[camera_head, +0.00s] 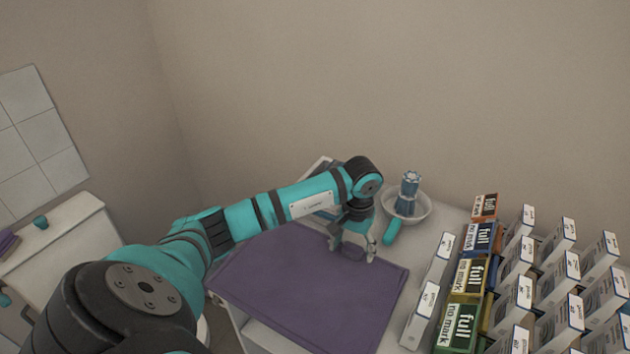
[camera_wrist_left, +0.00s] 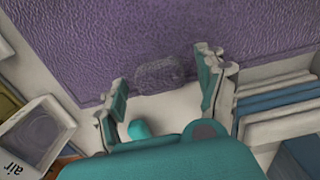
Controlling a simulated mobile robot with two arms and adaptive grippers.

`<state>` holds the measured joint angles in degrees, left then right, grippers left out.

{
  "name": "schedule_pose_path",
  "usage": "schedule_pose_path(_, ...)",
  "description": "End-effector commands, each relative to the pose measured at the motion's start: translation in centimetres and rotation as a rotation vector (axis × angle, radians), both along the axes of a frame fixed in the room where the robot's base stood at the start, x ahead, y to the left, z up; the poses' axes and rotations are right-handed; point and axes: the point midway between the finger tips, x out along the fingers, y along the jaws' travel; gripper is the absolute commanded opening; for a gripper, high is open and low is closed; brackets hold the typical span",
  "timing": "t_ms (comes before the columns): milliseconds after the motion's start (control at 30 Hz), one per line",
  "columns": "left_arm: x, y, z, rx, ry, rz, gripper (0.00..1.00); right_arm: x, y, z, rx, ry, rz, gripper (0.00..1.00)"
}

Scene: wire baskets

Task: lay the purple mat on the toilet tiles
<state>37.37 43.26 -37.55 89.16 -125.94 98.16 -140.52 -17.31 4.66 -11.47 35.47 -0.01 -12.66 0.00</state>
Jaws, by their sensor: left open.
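The purple mat (camera_head: 290,290) lies flat on a white surface in the head view. It fills the upper part of the left wrist view (camera_wrist_left: 110,45). My left gripper (camera_head: 352,258) is over the mat's far edge, its fingers apart. In the left wrist view the open fingers (camera_wrist_left: 162,92) stand on either side of a small rounded purple tab (camera_wrist_left: 160,72) at the mat's edge. I cannot tell whether they touch it. Pale square tiles (camera_head: 40,140) show on the wall at far left; whether these are the toilet tiles is unclear. My right gripper is not in view.
A white bowl (camera_head: 422,208) with a blue moka pot (camera_head: 408,188) stands behind the gripper, beside a teal object (camera_head: 393,232). Several labelled boxes (camera_head: 468,275) crowd the right. A white cabinet (camera_head: 62,236) stands at left. Bare wall lies behind.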

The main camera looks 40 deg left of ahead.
Motion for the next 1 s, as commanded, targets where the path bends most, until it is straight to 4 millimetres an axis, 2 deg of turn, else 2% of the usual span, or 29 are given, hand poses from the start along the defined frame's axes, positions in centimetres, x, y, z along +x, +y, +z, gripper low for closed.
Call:
schedule_pose_path(800, 0.02, -0.06, 0.03, -0.001, 0.0, 0.001, 0.73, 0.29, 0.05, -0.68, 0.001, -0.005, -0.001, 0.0)
schedule_pose_path(1000, 0.02, -0.05, 0.03, -0.001, 0.0, 0.001, 0.47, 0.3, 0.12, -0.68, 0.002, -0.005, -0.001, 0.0)
